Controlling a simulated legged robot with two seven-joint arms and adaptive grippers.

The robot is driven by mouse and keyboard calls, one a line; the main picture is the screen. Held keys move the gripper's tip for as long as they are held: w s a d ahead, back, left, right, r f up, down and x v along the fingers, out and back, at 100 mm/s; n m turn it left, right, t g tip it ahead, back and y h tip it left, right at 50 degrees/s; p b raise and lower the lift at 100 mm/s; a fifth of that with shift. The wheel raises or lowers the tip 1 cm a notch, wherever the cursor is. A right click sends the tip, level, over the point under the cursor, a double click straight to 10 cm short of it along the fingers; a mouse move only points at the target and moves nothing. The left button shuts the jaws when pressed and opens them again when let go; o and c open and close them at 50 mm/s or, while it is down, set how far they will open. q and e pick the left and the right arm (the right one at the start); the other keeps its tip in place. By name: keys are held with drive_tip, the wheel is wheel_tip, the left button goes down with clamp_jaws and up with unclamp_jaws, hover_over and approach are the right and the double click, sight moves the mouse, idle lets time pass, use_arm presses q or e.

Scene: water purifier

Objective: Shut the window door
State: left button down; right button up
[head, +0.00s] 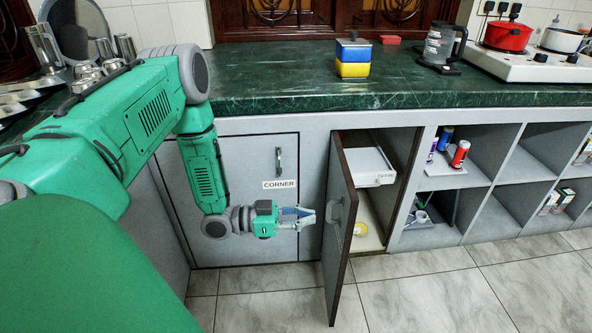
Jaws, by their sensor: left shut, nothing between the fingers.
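A grey cabinet door (338,228) with a dark edge stands swung open, hinged at its left side and reaching out over the floor. It has a grey handle (336,211) on its outer face. Behind it the cabinet interior shows a white box (371,166) and a yellow round item (360,229). My left gripper (310,215) is shut and empty, its tips pointing right, close to the door's outer face near the handle. I cannot tell whether the tips touch it. My right gripper is not in view.
A closed corner cabinet door (281,220) lies behind my left arm. The green counter (270,80) above holds a yellow and blue block (353,58), a coffee pot (438,45) and a stove (530,62). Open shelves (495,183) stand right. The tiled floor (420,290) is clear.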

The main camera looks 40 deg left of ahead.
sight(348, 216)
use_arm(q)
drive_tip(key=b+x, duration=0.1)
drive_tip(key=x, duration=0.5)
drive_tip(key=shift+w+d+f+b, duration=0.1)
drive_tip(key=shift+w+f+b, duration=0.1)
drive_tip(key=shift+w+b, duration=0.2)
drive_tip(key=shift+w+d+r, duration=0.1)
drive_tip(key=shift+w+d, duration=0.2)
drive_tip(key=shift+d, duration=0.05)
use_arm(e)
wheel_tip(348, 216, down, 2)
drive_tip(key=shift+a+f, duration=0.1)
use_arm(q)
drive_tip(key=shift+d, duration=0.1)
